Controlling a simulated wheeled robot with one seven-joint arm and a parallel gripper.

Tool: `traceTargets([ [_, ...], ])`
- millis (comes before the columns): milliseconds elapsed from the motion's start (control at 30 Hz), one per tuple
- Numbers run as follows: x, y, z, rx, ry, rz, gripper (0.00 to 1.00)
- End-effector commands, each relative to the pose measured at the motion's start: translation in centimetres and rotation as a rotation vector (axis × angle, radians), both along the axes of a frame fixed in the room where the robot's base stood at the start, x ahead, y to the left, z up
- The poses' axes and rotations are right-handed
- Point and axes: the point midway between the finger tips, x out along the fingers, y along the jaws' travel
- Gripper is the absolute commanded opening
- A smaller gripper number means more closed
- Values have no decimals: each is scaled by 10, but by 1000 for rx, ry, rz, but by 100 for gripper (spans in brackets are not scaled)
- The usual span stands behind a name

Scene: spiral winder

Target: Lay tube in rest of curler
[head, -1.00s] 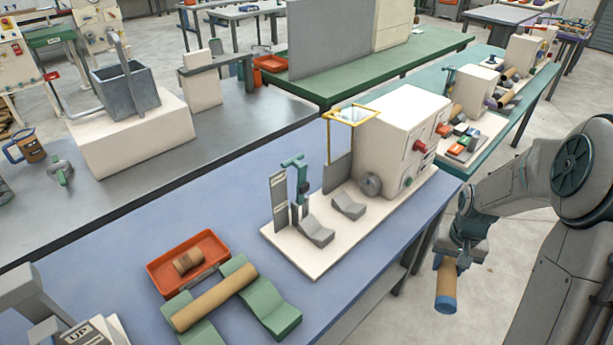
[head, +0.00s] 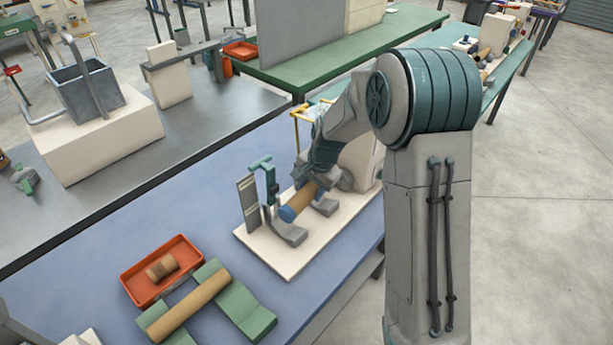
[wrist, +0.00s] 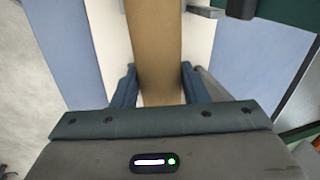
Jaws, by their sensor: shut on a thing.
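My gripper (head: 316,184) is shut on a brown tube (head: 302,200) with a blue end. The tube slants above the curler's white base (head: 285,265), close to two grey cradle blocks, the front one (head: 290,234) and the rear one (head: 327,207). I cannot tell whether the tube touches them. In the wrist view the tube (wrist: 155,40) runs lengthwise between the two blue fingers of my gripper (wrist: 158,85). The curler's cream housing (head: 362,160) is largely hidden by my arm.
A green clamp post (head: 268,180) and an upright grey plate (head: 248,203) stand left of the cradle blocks. Another brown tube (head: 190,306) lies on green supports (head: 245,312) near an orange tray (head: 133,287). The blue tabletop between is clear.

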Motion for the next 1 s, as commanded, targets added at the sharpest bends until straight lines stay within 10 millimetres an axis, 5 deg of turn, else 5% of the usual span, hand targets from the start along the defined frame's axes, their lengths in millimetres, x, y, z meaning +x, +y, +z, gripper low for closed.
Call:
traceTargets([
  [367,8,11,-2,23,-20,-97,17],
  [1000,8,11,-75,21,-20,-95,17],
])
